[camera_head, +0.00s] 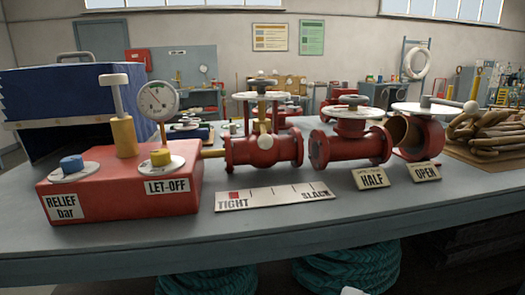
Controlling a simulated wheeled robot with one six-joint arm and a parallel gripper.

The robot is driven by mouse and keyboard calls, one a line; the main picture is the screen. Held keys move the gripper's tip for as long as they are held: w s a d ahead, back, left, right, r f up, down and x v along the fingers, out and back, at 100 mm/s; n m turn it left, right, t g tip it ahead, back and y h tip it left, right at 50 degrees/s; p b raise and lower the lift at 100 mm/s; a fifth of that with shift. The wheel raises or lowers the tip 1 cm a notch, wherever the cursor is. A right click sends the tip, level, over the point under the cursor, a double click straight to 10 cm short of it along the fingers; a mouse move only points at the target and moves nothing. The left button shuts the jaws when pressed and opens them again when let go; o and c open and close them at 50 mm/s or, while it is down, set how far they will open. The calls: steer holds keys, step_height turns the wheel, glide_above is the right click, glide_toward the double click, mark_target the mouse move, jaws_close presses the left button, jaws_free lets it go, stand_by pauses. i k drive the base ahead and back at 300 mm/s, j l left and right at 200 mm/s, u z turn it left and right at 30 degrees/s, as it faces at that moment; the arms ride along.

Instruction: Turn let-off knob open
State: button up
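The let-off knob (160,157) is a small yellow knob on a round white dial plate. It sits on the right part of the top of a red box (120,207), above a LET-OFF label (167,186). The knob's exact turn position is too small to tell. A blue knob (71,163) on a similar white plate sits at the box's left, above a RELIEF bar label (63,206). A pressure gauge (157,100) stands behind the yellow knob.
A white T-handle on a brass post (123,137) rises beside the gauge. Red valves with handwheels (263,149) stand to the right, behind a TIGHT–SLACK strip (270,196) and HALF and OPEN cards. The grey bench front (240,246) is clear.

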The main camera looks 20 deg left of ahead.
mark_target(160, 156)
steer(key=k+j+u, duration=0.1)
steer(key=u, duration=1.05)
steer(key=k+j, duration=0.05)
